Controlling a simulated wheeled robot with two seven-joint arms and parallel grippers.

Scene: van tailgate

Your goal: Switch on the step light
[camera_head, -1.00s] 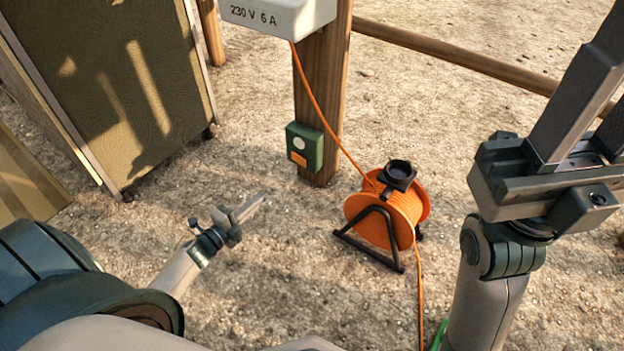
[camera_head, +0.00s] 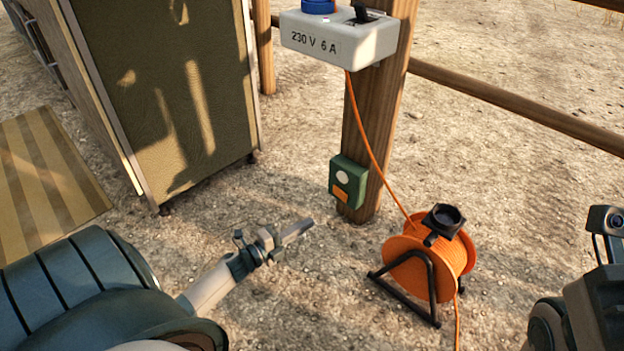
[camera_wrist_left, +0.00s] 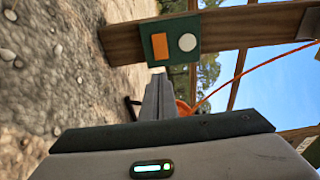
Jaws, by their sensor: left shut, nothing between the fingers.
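A small green box (camera_head: 348,182), likely the step light's switch box, is fixed low on a wooden post. It has a round white part (camera_head: 343,177) and an orange part (camera_head: 340,196) on its front. My left gripper (camera_head: 310,222) is shut and empty, below and left of the box and apart from it. In the left wrist view the green box (camera_wrist_left: 170,57) lies ahead of the shut fingers (camera_wrist_left: 158,84), with its orange part (camera_wrist_left: 161,47) and white part (camera_wrist_left: 187,42) both visible. My right arm shows at the right edge; its fingertips are not clearly visible.
An orange cable reel (camera_head: 428,262) on a black stand is right of the post. A grey power box (camera_head: 335,38) marked 230 V 6 A sits higher on the post (camera_head: 386,110). A brown cabinet (camera_head: 180,90) stands at left. Bare ground lies between cabinet and post.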

